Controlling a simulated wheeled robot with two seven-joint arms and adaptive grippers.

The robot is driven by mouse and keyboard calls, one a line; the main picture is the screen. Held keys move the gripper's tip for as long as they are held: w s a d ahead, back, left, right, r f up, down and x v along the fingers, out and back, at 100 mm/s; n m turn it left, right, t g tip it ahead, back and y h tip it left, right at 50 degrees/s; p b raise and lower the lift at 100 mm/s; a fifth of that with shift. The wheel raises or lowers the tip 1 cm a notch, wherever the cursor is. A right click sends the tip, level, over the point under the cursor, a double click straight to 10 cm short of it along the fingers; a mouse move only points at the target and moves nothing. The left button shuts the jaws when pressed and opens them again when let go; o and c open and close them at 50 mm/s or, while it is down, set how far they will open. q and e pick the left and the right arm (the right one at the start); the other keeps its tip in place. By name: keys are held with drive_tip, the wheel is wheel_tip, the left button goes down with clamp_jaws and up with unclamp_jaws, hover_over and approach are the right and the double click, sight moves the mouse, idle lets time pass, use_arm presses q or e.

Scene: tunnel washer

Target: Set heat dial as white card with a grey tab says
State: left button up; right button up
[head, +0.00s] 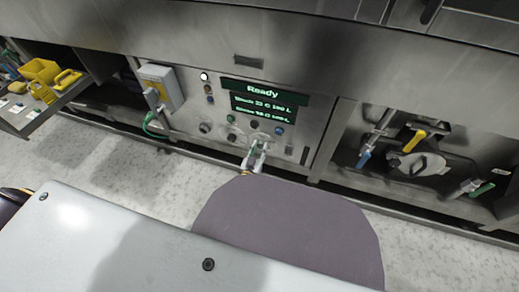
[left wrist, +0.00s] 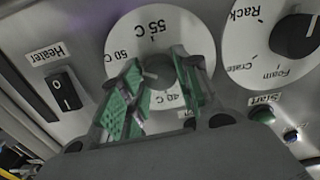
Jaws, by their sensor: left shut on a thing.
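The heat dial (left wrist: 125,38) is a white disc marked 40 C, 50 C and 55 C in the left wrist view, where it looks turned over. My left gripper (left wrist: 158,85), with green finger pads, is shut on its knob, which the fingers partly hide. In the head view my left gripper (head: 257,150) is at the lower part of the control panel (head: 220,104). Small pale cards (head: 16,107) lie on the left shelf; their tabs and writing are too small to read. My right gripper is not in view.
Close to the heat dial are a Heater switch (left wrist: 67,90), a Rack/Foam/Crate dial (left wrist: 250,62) and a Start button (left wrist: 262,115). The lit display (head: 263,100) says Ready. Yellow items (head: 42,72) stand on the left shelf. Colored-handled valves (head: 412,140) are in the right recess.

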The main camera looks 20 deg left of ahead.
use_arm(q)
drive_tip(key=shift+n, duration=0.4)
drive_tip(key=n, duration=0.4)
drive_tip(key=shift+n, duration=0.3)
drive_tip(key=n+b, duration=0.1)
drive_tip(key=n, duration=0.4)
drive_tip(key=shift+n, duration=0.4)
drive_tip(key=n+b, duration=0.1)
drive_tip(key=n, duration=0.2)
drive_tip(key=shift+f+n, duration=0.15)
drive_tip(key=shift+n, duration=0.15)
drive_tip(key=n+b, duration=0.1)
drive_tip(key=n, duration=0.2)
drive_tip(key=shift+n, duration=0.3)
drive_tip(key=n, duration=0.3)
drive_tip(key=shift+n, duration=1.3)
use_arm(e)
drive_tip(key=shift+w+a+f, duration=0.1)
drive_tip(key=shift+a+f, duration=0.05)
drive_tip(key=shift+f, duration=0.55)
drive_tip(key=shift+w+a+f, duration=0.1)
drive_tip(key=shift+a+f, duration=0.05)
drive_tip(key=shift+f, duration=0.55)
